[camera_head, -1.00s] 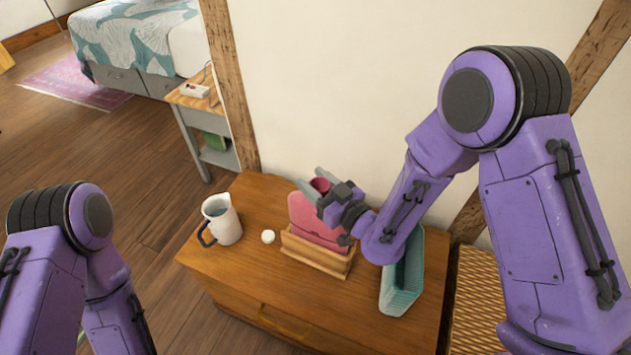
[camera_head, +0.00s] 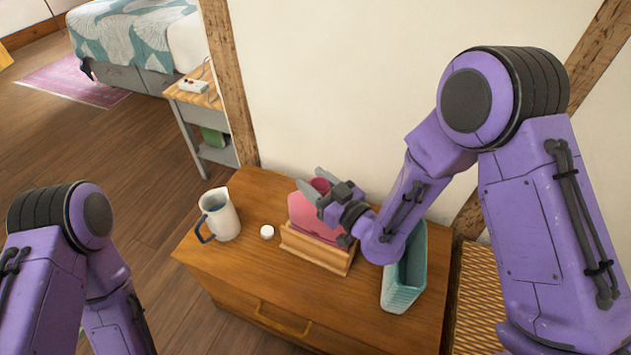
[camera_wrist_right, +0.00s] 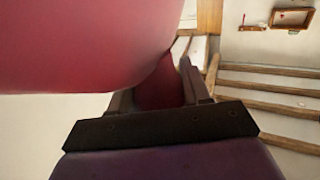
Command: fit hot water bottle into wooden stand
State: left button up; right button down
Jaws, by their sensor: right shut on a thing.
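The pink-red hot water bottle (camera_head: 305,212) stands upright with its lower end at the wooden stand (camera_head: 318,250) on the cabinet top. Its neck shows between the fingers of my right gripper (camera_head: 314,187), which is shut on it. In the right wrist view the bottle (camera_wrist_right: 80,45) fills the upper left, and its narrow part (camera_wrist_right: 160,85) lies between the fingers (camera_wrist_right: 160,92). The gripper and wrist hide part of the bottle and the stand's right end. How deep the bottle sits in the slot is hard to tell. My left gripper is out of view.
A pitcher (camera_head: 222,212) with a dark handle and a small white lid-like disc (camera_head: 267,232) stand left of the stand on the wooden cabinet (camera_head: 215,262). A teal basket (camera_head: 404,280) stands to its right. The wall rises close behind.

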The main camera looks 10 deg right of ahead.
jog(key=shift+f+b, duration=0.4)
jog(key=shift+f, duration=0.1)
jog(key=shift+c, duration=2.2)
grip_release()
jog(key=v, duration=1)
jog(key=shift+s+b, duration=0.2)
jog(key=shift+b, duration=0.15)
jog(key=shift+d, duration=0.1)
